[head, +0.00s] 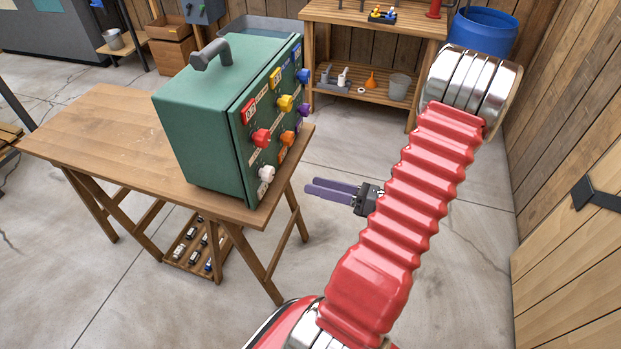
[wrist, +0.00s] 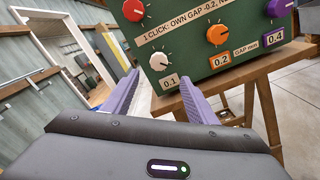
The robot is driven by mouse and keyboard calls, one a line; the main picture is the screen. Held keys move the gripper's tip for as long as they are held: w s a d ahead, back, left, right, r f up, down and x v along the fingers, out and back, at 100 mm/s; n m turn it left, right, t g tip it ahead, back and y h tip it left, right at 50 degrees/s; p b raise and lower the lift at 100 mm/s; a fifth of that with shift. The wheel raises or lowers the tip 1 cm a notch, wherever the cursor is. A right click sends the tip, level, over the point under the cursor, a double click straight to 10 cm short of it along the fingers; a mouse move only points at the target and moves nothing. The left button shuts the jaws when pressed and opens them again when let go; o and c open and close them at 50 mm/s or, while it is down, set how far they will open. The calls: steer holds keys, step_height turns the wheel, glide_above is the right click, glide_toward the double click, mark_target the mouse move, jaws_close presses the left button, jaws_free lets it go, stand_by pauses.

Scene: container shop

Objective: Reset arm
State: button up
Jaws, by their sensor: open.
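My gripper (head: 327,194) has two purple fingers and shows in the head view to the right of the wooden table, partly behind my red arm. The fingers point left toward the table and stand apart with nothing between them. In the wrist view my gripper (wrist: 158,98) is open, its fingers angled toward the lower part of a green box (wrist: 188,65). The same green box (head: 195,132) stands on the table in the head view, with a grey handle on top and colored knobs on its labeled front. A gap separates the fingers from the box in the head view.
The wooden table (head: 90,130) has bare room left of the box. A low crate (head: 188,254) with small parts sits under it. A workbench (head: 375,22), a blue barrel (head: 482,35) and a wooden wall (head: 565,200) bound the back and right. Open floor lies between.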

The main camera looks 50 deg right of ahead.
stand_by(0.4)
steer(key=s+a+f+n+g+y, duration=0.1)
steer(key=s+a+n+g, duration=0.1)
steer(key=a+n+g, duration=0.65)
steer(key=s+a+f+n+g+y, duration=0.1)
steer(key=s+a+n+g, duration=0.35)
steer(key=n, duration=0.65)
steer(key=w+a+r+n+h, duration=0.4)
steer(key=a+r+n, duration=0.5)
steer(key=r, duration=0.1)
steer(key=w+a+r+n+t+h, duration=0.1)
steer(key=w+a+r+n+h, duration=0.2)
steer(key=a+r+n, duration=0.6)
steer(key=shift+w+a+r+n+t+h, duration=0.3)
steer(key=shift+w+r+n+h, duration=0.1)
steer(key=shift+w+r+n, duration=0.25)
steer(key=shift+w+f, duration=0.1)
